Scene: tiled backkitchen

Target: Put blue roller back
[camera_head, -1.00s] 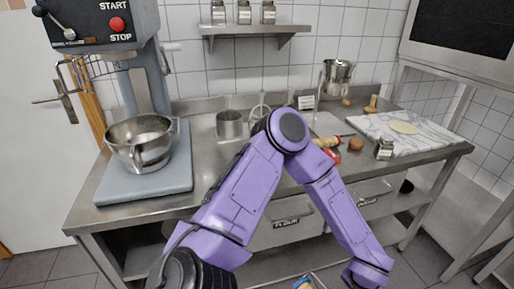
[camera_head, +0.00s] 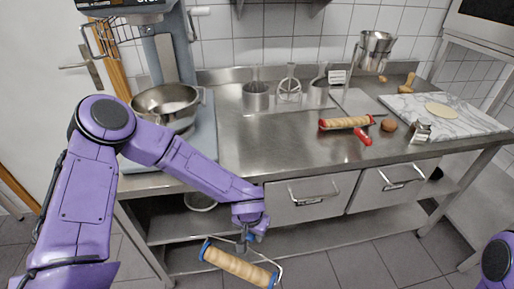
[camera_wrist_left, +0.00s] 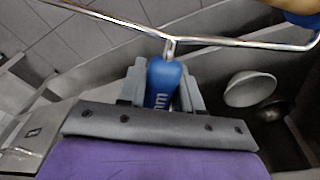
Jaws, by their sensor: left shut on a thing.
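The blue roller (camera_head: 240,266) has a pale wooden cylinder, blue end caps and a wire frame. It hangs tilted in front of the counter's lower shelf, below the worktop. My left gripper (camera_head: 246,238) is shut on its blue handle. In the left wrist view the blue handle (camera_wrist_left: 162,84) sits between the fingers (camera_wrist_left: 160,92), and the wire frame runs across the top. A similar roller with red end caps (camera_head: 346,122) and a red handle lies on the steel worktop. Part of my right arm shows at the right edge; its gripper is out of view.
The steel worktop (camera_head: 270,145) is bare at front centre. A mixer bowl (camera_head: 166,104) stands left. Several utensils in holders stand along the back. A brown ball (camera_head: 389,125), a tipped shaker (camera_head: 420,132) and a marble board (camera_head: 470,122) lie right. Drawers (camera_head: 311,196) are below.

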